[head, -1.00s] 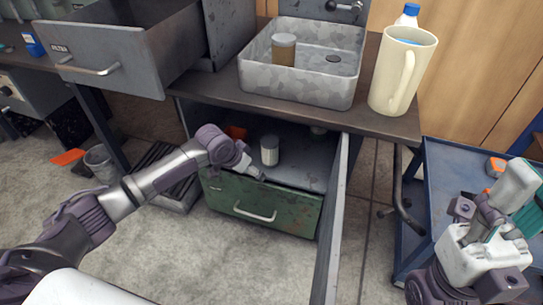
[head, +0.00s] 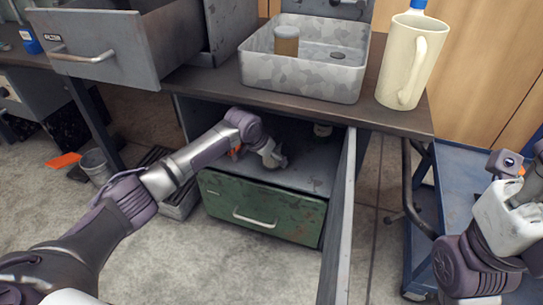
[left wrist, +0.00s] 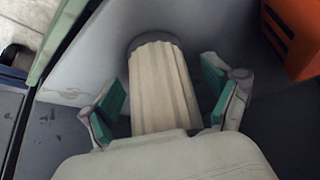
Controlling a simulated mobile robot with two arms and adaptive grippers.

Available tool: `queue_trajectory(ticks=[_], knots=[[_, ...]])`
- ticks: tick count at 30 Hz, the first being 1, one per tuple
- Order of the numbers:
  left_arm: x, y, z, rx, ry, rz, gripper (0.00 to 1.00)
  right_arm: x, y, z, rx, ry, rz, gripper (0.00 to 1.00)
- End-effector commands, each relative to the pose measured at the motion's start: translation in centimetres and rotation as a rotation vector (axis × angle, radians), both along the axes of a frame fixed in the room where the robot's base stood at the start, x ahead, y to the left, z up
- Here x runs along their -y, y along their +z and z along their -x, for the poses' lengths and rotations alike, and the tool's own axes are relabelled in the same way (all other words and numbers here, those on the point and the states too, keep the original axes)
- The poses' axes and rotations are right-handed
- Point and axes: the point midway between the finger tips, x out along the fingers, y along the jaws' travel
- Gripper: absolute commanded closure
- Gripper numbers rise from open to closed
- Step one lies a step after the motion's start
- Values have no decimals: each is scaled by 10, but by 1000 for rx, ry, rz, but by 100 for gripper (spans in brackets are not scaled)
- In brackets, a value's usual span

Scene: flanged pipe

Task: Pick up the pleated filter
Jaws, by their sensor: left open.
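The pleated filter (left wrist: 160,85) is a cream, ribbed cylinder with a grey end, centred in the left wrist view. My left gripper (left wrist: 166,98) is open, with one green-padded finger on each side of it and gaps showing between pads and filter. In the head view my left gripper (head: 274,155) is inside the low cabinet above the green drawer (head: 262,208); the filter is hidden there behind the gripper and arm. My right gripper (head: 508,205) is at the right edge, partly cut off; its finger state is unclear.
An orange object (left wrist: 294,38) stands right of the filter. An open cabinet door (head: 340,215) is to the right of my left arm. Above are the worktop, a metal basin (head: 303,84) holding a capped cylinder (head: 286,42), and a cream jug (head: 400,80). A blue cart (head: 440,190) stands right.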

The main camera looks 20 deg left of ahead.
Motion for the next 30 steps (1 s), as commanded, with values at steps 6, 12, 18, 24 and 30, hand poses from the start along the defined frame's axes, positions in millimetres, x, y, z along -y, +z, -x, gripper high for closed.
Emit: queue_trajectory(ticks=[6, 12, 18, 24, 30], knots=[[0, 0, 0, 0, 0, 0, 28, 0, 0, 0, -1, 0, 0, 61], [0, 0, 0, 0, 0, 0, 62, 0, 0, 0, 0, 0, 0, 61], [0, 0, 0, 1, 0, 0, 80, 0, 0, 0, 0, 0, 0, 61], [0, 2, 0, 1, 0, 0, 80, 0, 2, 0, 1, 1, 0, 61], [0, 14, 0, 1, 0, 1, 80, 1, 0, -3, -29, 1, -3, 61]])
